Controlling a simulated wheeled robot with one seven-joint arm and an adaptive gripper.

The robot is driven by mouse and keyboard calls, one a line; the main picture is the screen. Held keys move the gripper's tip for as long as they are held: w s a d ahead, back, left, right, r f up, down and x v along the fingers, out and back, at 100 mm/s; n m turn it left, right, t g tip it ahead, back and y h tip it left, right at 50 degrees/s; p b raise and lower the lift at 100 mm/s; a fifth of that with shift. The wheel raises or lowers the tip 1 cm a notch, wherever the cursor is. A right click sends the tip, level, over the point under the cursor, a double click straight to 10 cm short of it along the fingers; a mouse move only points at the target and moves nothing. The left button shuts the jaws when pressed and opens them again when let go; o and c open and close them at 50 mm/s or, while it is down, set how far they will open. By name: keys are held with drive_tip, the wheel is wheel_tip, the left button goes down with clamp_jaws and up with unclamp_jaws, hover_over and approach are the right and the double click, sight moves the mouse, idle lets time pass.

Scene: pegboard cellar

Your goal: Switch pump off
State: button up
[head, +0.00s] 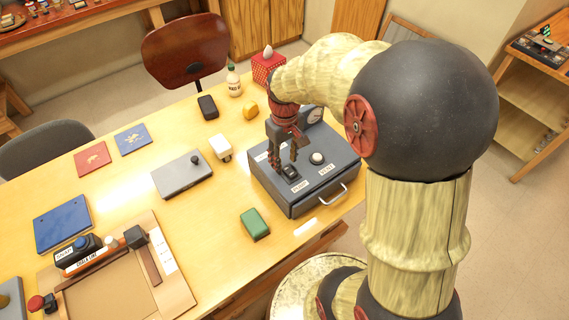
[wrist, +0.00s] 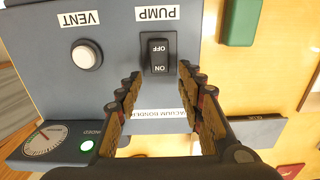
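The pump switch (wrist: 158,57) is a black rocker marked OFF and ON, under a PUMP label (wrist: 157,13) that appears upside down in the wrist view. I cannot tell which side is pressed in. It sits on the blue-grey control box (head: 310,199) on the desk, and the rocker also shows in the head view (head: 291,173). My gripper (wrist: 159,75) is open and empty, its fingertips on either side of the switch in the wrist view. In the head view my gripper (head: 283,160) is right over the box. A green lamp (wrist: 87,146) glows beside the gauge.
A white VENT button (wrist: 86,56) sits beside the switch; it also shows in the head view (head: 316,158). A round gauge (wrist: 45,141) is at the box's back. A green block (head: 254,223), white block (head: 221,147) and grey device (head: 182,176) lie nearby.

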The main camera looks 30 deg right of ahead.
drive_tip(key=shift+f, duration=0.8)
drive_tip(key=shift+c, duration=1.4)
clamp_jaws()
